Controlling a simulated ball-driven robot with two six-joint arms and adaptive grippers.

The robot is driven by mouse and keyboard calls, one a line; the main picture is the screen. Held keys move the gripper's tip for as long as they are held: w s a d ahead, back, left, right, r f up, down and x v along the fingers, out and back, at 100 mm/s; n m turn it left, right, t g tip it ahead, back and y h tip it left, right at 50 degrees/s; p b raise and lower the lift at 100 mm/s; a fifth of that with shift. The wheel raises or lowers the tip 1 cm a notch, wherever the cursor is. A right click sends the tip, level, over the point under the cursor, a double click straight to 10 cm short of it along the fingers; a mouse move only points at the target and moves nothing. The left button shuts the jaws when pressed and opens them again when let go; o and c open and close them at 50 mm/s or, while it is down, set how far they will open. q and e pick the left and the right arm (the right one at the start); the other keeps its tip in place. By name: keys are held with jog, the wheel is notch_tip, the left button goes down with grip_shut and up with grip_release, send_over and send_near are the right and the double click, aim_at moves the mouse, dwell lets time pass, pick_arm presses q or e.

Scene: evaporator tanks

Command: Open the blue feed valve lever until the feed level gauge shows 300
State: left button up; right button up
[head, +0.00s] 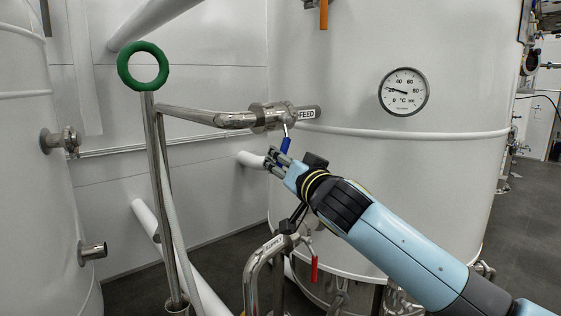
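The blue feed valve lever (285,146) hangs down, slightly tilted, from a steel valve (270,117) beside a tag reading FEED (307,114). My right gripper (272,159) reaches in from the lower right, with its fingertips just below and left of the lever. The lever's lower end is close to the fingers or partly behind them. I cannot tell whether they touch it or how far apart they are. My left gripper is not in view. No feed level gauge can be made out.
A round °C dial (403,92) sits on the large white tank (450,180). A green ring handwheel (142,66) tops a steel pipe at left. A red lever (314,269) hangs below my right arm, near bent steel pipes (250,280). An orange lever (324,14) hangs above.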

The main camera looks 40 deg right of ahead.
jog(key=shift+o, duration=0.3)
jog(key=shift+w+a+r, duration=0.15)
jog(key=shift+w, duration=0.05)
jog(key=s+a, duration=0.2)
jog(key=s, duration=1)
jog(key=shift+f, duration=0.45)
jog(key=shift+w+f, duration=0.1)
